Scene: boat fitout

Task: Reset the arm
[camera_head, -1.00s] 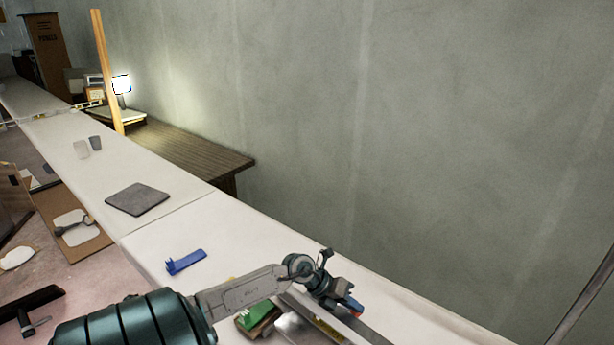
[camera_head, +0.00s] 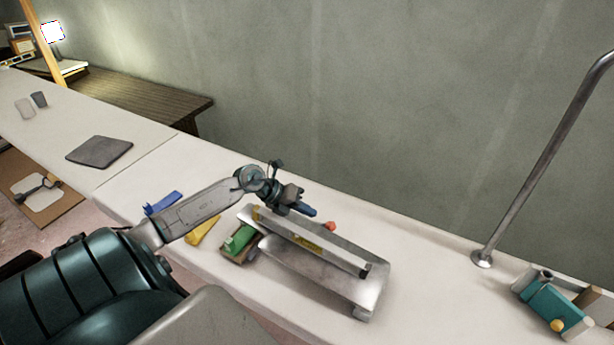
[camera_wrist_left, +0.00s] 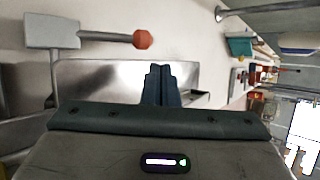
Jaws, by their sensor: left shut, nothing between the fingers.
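My left arm comes in from the left in the head view, over the long white bench (camera_head: 215,280). Its gripper (camera_head: 306,210) is shut and empty, above a shiny metal tray-like piece (camera_head: 340,285). In the left wrist view the closed fingers (camera_wrist_left: 161,85) lie in front of the shiny metal surface (camera_wrist_left: 95,80). A tool with an orange-red end (camera_wrist_left: 142,39) lies on the bench beside that metal piece; its end also shows in the head view (camera_head: 330,226). My right gripper is not in view.
A green block (camera_head: 240,238), a yellow piece (camera_head: 203,231) and a blue piece (camera_head: 163,203) lie left of the metal piece. A teal device (camera_head: 553,308) and a metal post (camera_head: 530,160) stand at right. A dark mat (camera_head: 100,151) lies farther along the bench.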

